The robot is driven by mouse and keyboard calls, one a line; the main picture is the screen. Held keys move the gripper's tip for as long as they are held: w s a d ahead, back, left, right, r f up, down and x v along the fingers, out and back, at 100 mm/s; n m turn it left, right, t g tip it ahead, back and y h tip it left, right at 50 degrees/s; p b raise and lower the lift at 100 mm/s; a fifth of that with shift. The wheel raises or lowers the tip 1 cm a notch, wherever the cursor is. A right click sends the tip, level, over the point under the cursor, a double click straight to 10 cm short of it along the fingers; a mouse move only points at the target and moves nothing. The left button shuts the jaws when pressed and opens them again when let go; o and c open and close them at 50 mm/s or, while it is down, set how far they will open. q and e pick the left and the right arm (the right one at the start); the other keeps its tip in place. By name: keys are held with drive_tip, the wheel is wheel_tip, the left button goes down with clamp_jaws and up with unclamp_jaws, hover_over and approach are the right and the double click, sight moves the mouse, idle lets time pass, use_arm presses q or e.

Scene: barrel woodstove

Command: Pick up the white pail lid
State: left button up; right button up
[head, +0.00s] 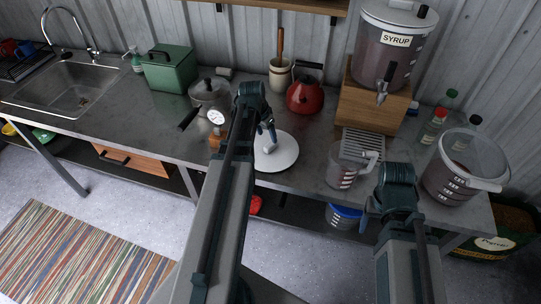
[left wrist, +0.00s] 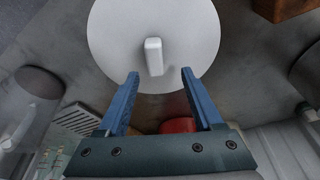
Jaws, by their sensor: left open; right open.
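The white pail lid (head: 285,160) is a round flat disc lying on the metal counter near its front edge. In the left wrist view the lid (left wrist: 115,45) fills the upper middle, with its raised white bar handle (left wrist: 153,56) at the centre. My left gripper (head: 269,130) is above the lid; its arm hides the lid's left side in the head view. In the left wrist view its two blue fingers (left wrist: 160,76) are open and empty, with the handle just beyond and between their tips. My right gripper (head: 367,217) is partly hidden by its arm near the counter's front edge, apart from the lid.
A steel pot (head: 207,95) and an amber bottle (head: 216,120) stand left of the lid. A red kettle (head: 304,97) is behind it. A clear measuring jug (head: 342,175) and an open clear pail (head: 462,178) stand to the right. Bare counter (head: 312,135) surrounds the lid's right side.

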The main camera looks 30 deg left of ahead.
sight(270, 144)
use_arm(q)
drive_tip(key=shift+f, duration=0.25)
drive_tip(key=b+x, duration=0.4)
drive_tip(key=shift+s+d+f, duration=0.3)
drive_tip(key=shift+d, duration=0.05)
drive_tip(key=shift+w+f+b, duration=0.15)
drive_tip(key=shift+f+b, duration=0.2)
drive_tip(key=shift+b, duration=0.25)
drive_tip(key=shift+r, duration=0.1)
clamp_jaws()
